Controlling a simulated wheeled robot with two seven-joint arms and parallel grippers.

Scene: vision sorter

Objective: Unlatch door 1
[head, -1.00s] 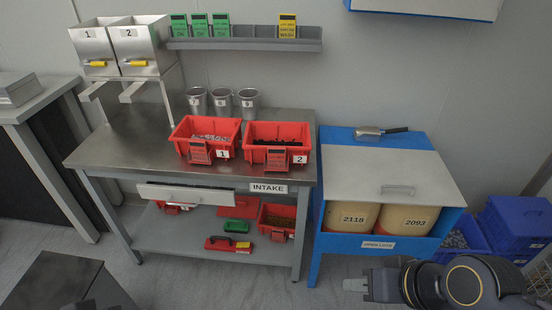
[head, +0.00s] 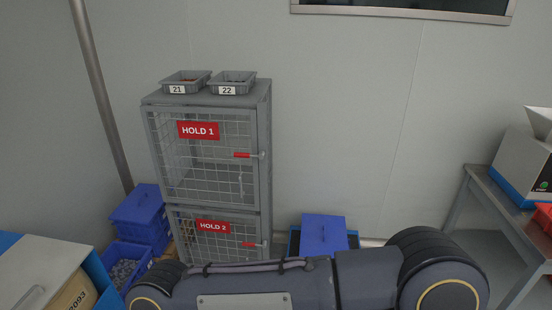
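A grey cage cabinet stands against the wall with two mesh doors, one above the other. The upper door (head: 208,178) carries a red HOLD 1 sign (head: 198,130) and looks shut. Its latch (head: 247,155), with a red handle, lies level at the door's right edge. The lower door (head: 190,232) carries a HOLD 2 sign (head: 213,226) and has a similar red latch (head: 252,244). One of my arms crosses the bottom of the head view in front of the cabinet. Neither gripper shows.
Two grey bins, 21 (head: 185,82) and 22 (head: 233,83), sit on the cabinet. Blue crates (head: 140,215) stand at its left, and a blue lidded box (head: 324,234) at its right. A bench (head: 500,210) is at far right. The wall between is bare.

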